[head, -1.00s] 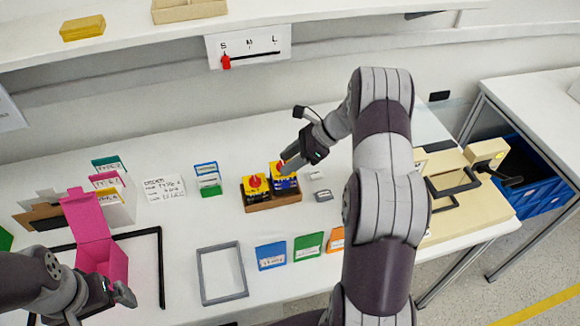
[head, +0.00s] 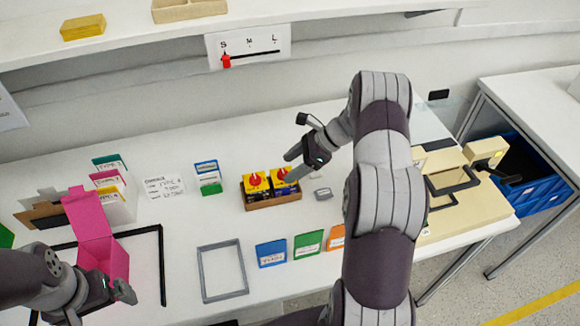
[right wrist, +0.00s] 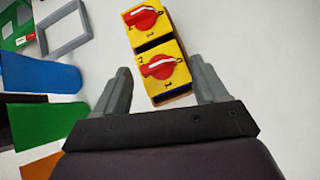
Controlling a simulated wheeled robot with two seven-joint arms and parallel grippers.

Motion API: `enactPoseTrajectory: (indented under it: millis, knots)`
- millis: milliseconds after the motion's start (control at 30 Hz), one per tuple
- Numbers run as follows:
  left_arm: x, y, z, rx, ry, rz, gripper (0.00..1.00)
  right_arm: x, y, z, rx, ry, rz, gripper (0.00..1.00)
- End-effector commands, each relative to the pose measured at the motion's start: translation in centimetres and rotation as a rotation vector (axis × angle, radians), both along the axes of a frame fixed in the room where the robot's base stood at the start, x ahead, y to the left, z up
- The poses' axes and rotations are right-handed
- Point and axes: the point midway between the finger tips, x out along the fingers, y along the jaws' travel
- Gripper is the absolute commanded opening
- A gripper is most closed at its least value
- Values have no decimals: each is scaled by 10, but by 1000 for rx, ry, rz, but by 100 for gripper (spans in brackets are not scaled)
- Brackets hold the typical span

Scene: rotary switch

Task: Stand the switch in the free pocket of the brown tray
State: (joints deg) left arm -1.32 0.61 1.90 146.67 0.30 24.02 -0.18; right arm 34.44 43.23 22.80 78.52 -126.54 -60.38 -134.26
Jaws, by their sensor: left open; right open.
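The brown tray (head: 272,202) stands on the table, with two yellow rotary switches with red knobs upright in it, side by side. The left switch (head: 255,186) and the right switch (head: 284,184) fill the tray's visible length. My right gripper (head: 291,165) is open and empty, just above and right of the right switch. In the right wrist view, its open fingers (right wrist: 159,70) lie either side of the nearer switch (right wrist: 160,66), with a gap; the other switch (right wrist: 146,20) is beyond. My left gripper (head: 124,292) is open beside the pink box.
The pink box (head: 102,258) stands at the front left, near a black frame. A small grey block (head: 322,194) lies right of the tray.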

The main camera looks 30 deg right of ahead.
Motion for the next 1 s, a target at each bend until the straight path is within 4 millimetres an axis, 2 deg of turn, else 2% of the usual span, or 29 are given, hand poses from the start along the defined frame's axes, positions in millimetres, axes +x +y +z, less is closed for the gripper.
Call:
enactPoseTrajectory:
  millis: [200,400,500,567,667,700,767,800,833,867,900,933,967,1000]
  knots:
    - [0,0,-15,0,1,0,100,-16,-39,37,-4,-5,-3,72]
    - [0,0,-21,0,0,0,100,-27,-64,67,-2,-2,-1,72]
    - [0,0,-21,0,0,0,100,-25,-66,76,5,-1,-27,72]
    - [0,0,-21,0,0,0,100,-8,-55,86,36,2,-134,72]
    - [0,0,-21,0,0,0,100,47,-17,120,214,61,-578,72]
    - [0,0,-21,0,0,0,100,67,-1,135,347,125,-838,72]
    - [0,0,-21,0,0,0,100,78,16,150,603,278,-1274,72]
    - [0,0,-21,0,0,0,100,70,25,151,788,412,-1569,72]
    - [0,0,-21,0,0,0,100,56,31,146,925,520,-1789,72]
    - [0,0,-21,0,0,0,100,36,38,139,1055,632,-2003,72]
    - [0,0,-21,0,0,0,100,2,49,125,1212,777,-2281,72]
    - [0,0,-21,0,0,0,100,-26,59,115,1315,878,-2482,72]
    - [0,0,-21,0,0,0,100,-56,70,104,-1378,-949,2629,72]
    - [0,0,-21,0,0,0,100,-91,83,94,-1249,-884,2431,72]
